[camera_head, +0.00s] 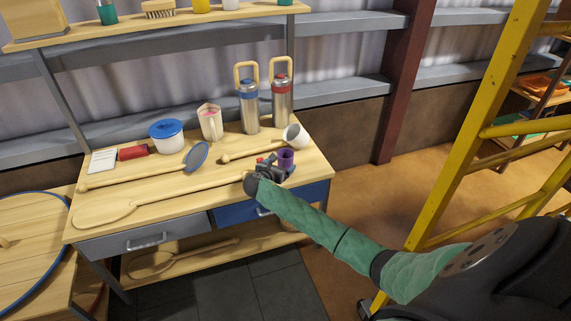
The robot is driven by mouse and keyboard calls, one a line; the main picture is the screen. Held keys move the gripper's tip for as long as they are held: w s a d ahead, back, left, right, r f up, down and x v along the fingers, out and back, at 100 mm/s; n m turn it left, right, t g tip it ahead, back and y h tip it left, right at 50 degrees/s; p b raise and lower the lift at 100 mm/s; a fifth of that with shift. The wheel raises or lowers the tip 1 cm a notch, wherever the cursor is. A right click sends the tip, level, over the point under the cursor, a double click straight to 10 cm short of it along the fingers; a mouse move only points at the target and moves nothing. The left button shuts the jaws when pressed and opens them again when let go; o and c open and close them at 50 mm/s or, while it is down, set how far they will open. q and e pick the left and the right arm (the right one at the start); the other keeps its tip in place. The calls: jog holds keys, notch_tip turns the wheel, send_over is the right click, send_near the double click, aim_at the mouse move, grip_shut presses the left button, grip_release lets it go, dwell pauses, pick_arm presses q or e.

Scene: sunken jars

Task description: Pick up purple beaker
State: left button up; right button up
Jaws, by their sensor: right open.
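The purple beaker (286,157) stands upright near the right front edge of the wooden table, above the blue drawer. My right gripper (274,164) is at the beaker's left side, very close to it. Its jaws are open. The gripper is small in the picture and partly covers the beaker's lower part, so I cannot tell whether the fingers touch it or lie around it. My left gripper is not in view.
A white cup (296,134) on a long wooden handle lies just behind the beaker. A blue-banded flask (249,108) and a red-banded flask (282,103) stand further back. A yellow ladder frame (466,165) rises on the right.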

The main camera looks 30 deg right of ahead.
aim_at(282, 164)
jog(key=p+x, duration=0.1)
jog(key=x, duration=0.3)
jog(key=shift+w+d+f, duration=0.2)
jog(key=shift+d, duration=0.15)
jog(key=shift+w+d+f, duration=0.15)
jog(key=shift+d, duration=0.15)
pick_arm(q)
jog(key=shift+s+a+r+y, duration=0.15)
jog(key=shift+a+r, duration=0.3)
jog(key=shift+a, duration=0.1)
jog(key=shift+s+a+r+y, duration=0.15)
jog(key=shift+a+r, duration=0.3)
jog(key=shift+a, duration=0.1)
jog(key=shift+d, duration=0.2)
pick_arm(e)
jog(key=c, duration=1.1)
